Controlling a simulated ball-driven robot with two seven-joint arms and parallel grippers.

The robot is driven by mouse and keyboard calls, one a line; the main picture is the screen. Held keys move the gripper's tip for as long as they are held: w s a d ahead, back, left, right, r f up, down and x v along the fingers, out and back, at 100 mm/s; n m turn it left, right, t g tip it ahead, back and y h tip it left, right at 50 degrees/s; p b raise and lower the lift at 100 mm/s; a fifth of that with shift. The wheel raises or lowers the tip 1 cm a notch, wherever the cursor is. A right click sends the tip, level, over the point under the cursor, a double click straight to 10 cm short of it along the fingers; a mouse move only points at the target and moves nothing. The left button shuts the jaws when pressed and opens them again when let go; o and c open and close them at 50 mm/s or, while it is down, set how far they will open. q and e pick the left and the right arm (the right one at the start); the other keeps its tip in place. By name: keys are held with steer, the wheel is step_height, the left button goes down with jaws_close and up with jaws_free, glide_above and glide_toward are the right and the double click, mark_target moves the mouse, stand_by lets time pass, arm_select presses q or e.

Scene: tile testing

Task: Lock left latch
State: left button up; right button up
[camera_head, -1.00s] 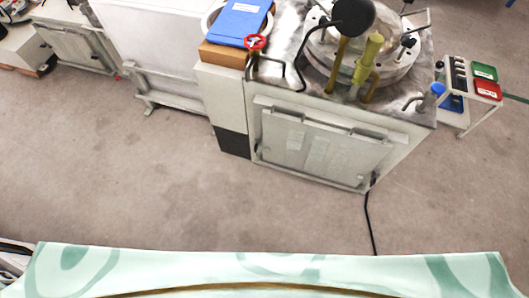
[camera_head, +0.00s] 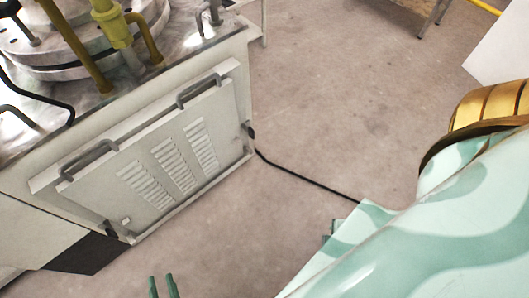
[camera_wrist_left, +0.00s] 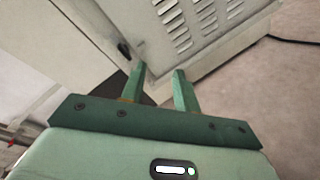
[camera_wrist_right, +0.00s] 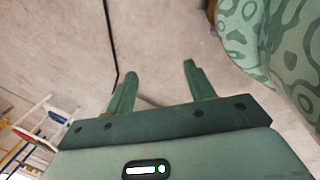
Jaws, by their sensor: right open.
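The machine's front panel (camera_head: 214,104) is a pale vented plate with two grey handles. A small dark latch (camera_head: 112,231) sits at its lower left corner. This left latch also shows in the left wrist view (camera_wrist_left: 124,49); its exact setting is too small to tell. A second dark latch (camera_head: 250,130) is at the panel's right edge. My left gripper (camera_head: 162,278) is below the panel in the head view, empty, its two green fingers apart. In the left wrist view its fingertips (camera_wrist_left: 160,70) lie just right of and below the left latch, not around it. My right gripper (camera_wrist_right: 158,68) is open and empty over the floor.
A black cable (camera_head: 300,181) runs from the machine across the floor. A dark base section (camera_head: 85,254) is below the panel's left.

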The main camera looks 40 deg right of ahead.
arm_select(q)
steer(key=w+a+f+n+t+y+b, duration=0.2)
steer(key=w+a+n+t+y, duration=0.15)
steer(key=n, duration=0.75)
steer(key=b, duration=0.5)
glide_toward(112, 237)
steer(key=shift+g, duration=0.35)
steer(key=w, duration=0.8)
steer(key=shift+w+d+r, duration=0.25)
steer(key=shift+w+d, duration=0.1)
steer(key=shift+w+r, duration=0.1)
steer(key=shift+w, duration=0.35)
jaws_close()
arm_select(e)
steer(key=w+a+r+m+t+y, duration=0.1)
steer(key=w+a+t+y, duration=0.1)
steer(key=w+a, duration=0.3)
steer(key=shift+w+a+r+t, duration=0.2)
steer(key=shift+w+t, duration=0.2)
steer(key=shift+w, duration=0.5)
